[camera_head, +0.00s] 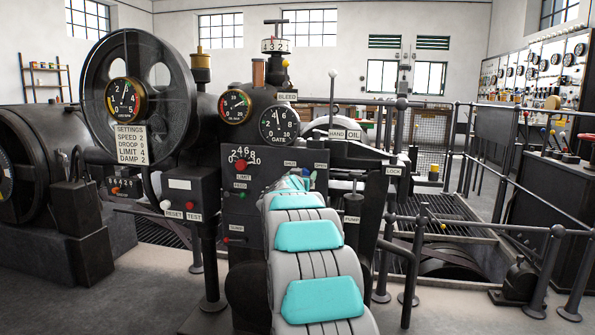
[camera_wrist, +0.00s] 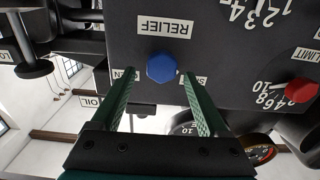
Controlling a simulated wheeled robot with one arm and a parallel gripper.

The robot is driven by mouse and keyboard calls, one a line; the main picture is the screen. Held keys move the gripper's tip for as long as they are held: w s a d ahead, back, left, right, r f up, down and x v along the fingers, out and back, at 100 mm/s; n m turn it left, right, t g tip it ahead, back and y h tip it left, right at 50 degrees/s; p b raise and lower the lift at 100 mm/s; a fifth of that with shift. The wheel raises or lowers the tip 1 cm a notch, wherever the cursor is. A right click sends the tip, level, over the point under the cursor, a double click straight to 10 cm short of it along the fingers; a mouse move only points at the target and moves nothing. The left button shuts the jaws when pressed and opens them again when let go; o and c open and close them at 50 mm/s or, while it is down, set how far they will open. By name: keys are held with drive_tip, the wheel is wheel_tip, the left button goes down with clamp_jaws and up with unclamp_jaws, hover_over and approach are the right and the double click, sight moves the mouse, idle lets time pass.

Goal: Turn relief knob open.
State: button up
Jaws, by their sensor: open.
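The relief knob (camera_wrist: 161,68) is blue and six-sided, on a dark panel under test in the upside-down wrist view. The RELIEF label (camera_wrist: 165,26) is beside it. Smaller labels on either side of the knob are partly covered by my fingers; the left one seems to read OPEN and the right one SHUT. My gripper (camera_wrist: 156,75) is open, with one green finger on each side of the knob and a gap to both. I cannot tell how deep the tips reach.
A red knob (camera_wrist: 302,91) with a numbered scale sits to the right on the wrist view's panel. In the head view, the dark machine with its GATE gauge (camera_head: 279,125) stands close around my arm. Railings (camera_head: 487,222) are to the right.

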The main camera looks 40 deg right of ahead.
drive_tip(key=shift+x, duration=0.75)
drive_tip(key=shift+f, duration=0.1)
drive_tip(key=shift+c, duration=0.4)
clamp_jaws()
